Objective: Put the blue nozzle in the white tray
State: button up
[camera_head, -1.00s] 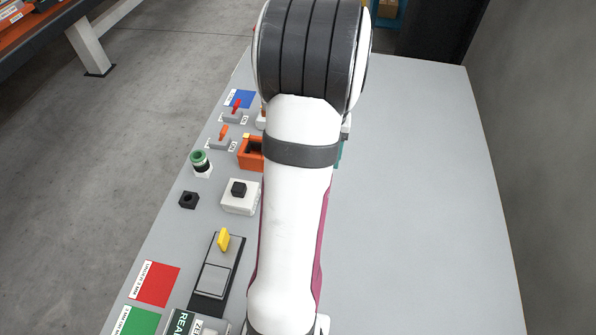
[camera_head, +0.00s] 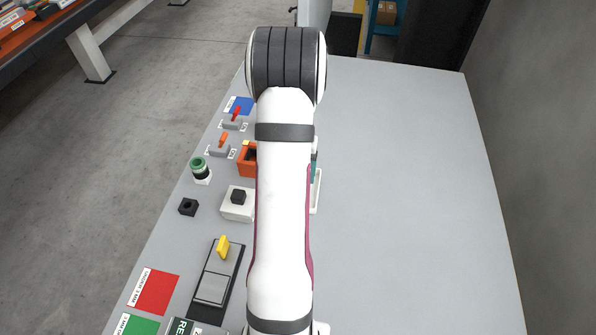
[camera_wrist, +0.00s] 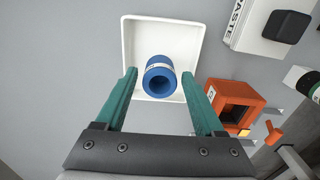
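The blue nozzle (camera_wrist: 160,78) is a short ribbed-looking cylinder with a pale band, its open end facing the wrist camera. It is seen inside the outline of the white tray (camera_wrist: 190,32), apparently on the tray's floor. My gripper (camera_wrist: 159,72) is open, with its teal fingers on either side of the nozzle and a gap showing on each side. In the head view my arm hides the nozzle and most of the tray; only a white strip of the tray's edge (camera_head: 317,192) shows to the arm's right.
An orange socket box (camera_wrist: 235,103) stands right of the tray in the wrist view. A white block with a black knob (camera_head: 238,202), a green-topped post (camera_head: 200,170) and a yellow-levered switch (camera_head: 222,250) line the left side. The table's right half (camera_head: 415,200) is clear.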

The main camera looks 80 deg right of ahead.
jog(key=shift+o, duration=0.4)
notch_tip(320, 180, up, 12)
jog(key=w+a+r+n, duration=0.3)
jog(key=w+a, duration=0.5)
jog(key=a, duration=0.3)
jog(key=w+a+r+n, duration=0.3)
jog(key=w+a, duration=0.4)
jog(key=a, duration=0.3)
jog(key=s+a+f+n+y, duration=0.1)
jog(key=s+a+n, duration=0.2)
jog(key=a, duration=0.8)
jog(key=s+a+n, duration=0.3)
jog(key=s+a, duration=0.2)
jog(key=a, duration=0.6)
jog(key=shift+a+f+y, duration=0.25)
jog(key=shift+f+y, duration=0.1)
jog(key=shift+y, duration=0.05)
jog(key=shift+c, duration=0.3)
